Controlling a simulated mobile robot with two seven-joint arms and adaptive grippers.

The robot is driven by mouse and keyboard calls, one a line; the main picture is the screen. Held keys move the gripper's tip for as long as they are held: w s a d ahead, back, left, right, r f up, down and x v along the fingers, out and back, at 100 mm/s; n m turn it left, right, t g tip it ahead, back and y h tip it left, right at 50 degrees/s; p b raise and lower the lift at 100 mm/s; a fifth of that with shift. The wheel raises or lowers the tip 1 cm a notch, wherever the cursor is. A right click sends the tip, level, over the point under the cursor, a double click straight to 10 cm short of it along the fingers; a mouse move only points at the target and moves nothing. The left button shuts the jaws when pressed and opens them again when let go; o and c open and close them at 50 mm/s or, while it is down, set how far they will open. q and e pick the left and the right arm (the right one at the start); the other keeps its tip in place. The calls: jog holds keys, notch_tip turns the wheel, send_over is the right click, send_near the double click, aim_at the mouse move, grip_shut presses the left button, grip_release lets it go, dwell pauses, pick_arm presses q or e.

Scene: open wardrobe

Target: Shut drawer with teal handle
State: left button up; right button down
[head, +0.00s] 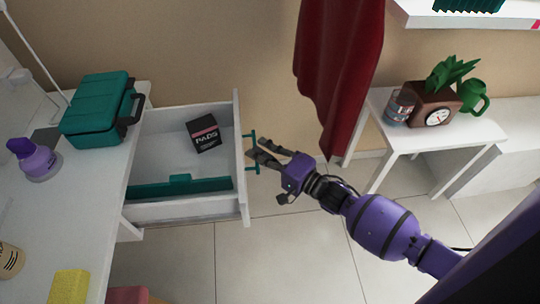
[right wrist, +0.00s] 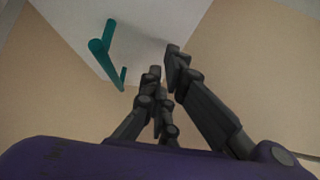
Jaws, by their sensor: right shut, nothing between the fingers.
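The white drawer (head: 238,107) is pulled out from the white desk, and its front faces right. Its teal handle (head: 253,141) is on that front. The handle also shows in the right wrist view (right wrist: 104,45), left of my fingers. My right gripper (head: 256,150) is shut and empty, with its fingertips at the handle in the head view. In the right wrist view the fingertips (right wrist: 163,62) point at the white drawer front, beside the handle. I cannot tell whether they touch it. My left gripper is not in view.
Inside the drawer are a black PADS box (head: 203,133) and a long teal item (head: 180,187). A teal case (head: 97,108) sits on the desk (head: 85,215) near its edge. A red garment (head: 340,70) hangs behind my right gripper. A white side table (head: 440,142) stands right.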

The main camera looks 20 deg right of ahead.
jog(key=shift+w+a, duration=0.1)
dwell(0.3)
jog(key=w+a+b, duration=0.1)
jog(key=w+a, duration=0.3)
jog(key=a, duration=1)
jog(key=w+a+b, duration=0.1)
jog(key=w+a, duration=0.3)
jog(key=a, duration=1.1)
jog(key=shift+w, duration=0.1)
